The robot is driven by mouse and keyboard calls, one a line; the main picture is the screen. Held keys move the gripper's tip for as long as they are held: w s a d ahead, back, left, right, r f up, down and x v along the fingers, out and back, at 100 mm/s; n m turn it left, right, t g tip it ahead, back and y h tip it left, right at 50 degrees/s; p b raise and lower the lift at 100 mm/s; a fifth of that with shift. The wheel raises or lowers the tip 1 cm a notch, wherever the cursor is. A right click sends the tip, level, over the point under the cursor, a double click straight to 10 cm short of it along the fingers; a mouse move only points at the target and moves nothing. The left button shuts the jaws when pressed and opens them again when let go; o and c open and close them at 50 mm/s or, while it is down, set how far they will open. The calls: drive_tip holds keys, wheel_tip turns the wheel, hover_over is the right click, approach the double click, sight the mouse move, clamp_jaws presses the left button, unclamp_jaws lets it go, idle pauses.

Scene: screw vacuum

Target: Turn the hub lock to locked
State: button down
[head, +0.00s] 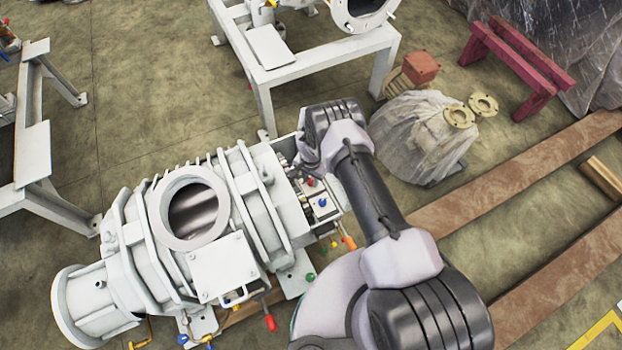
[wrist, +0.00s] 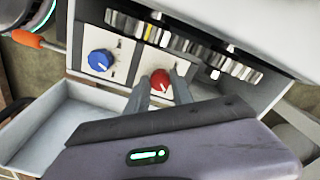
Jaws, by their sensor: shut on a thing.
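A red knob (wrist: 160,79) sits on a light panel (wrist: 125,47) at the side of the white vacuum machine. My gripper (wrist: 162,86) has one finger on each side of the red knob and is shut on it. A blue knob (wrist: 101,60) sits on the panel to the left, clear of my fingers. No readable label shows which knob is the hub lock. In the head view the red knob (head: 310,181) and blue knob (head: 322,202) show at the right end of the machine (head: 258,190), beside my arm. My fingertips are hard to make out there.
A row of metal teeth (wrist: 185,40) runs just above the knobs. An open white tray (wrist: 55,135) lies at lower left. An orange-handled tool (wrist: 27,39) is at the left. Several coloured handles stick out along the machine's front side, including a red one (head: 270,322).

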drive_tip(key=n, duration=0.5)
drive_tip(key=shift+n, duration=0.3)
drive_tip(key=n, duration=0.9)
drive_tip(key=shift+d, duration=0.1)
drive_tip(key=shift+n, duration=2.3)
drive_tip(key=c, duration=1.1)
unclamp_jaws()
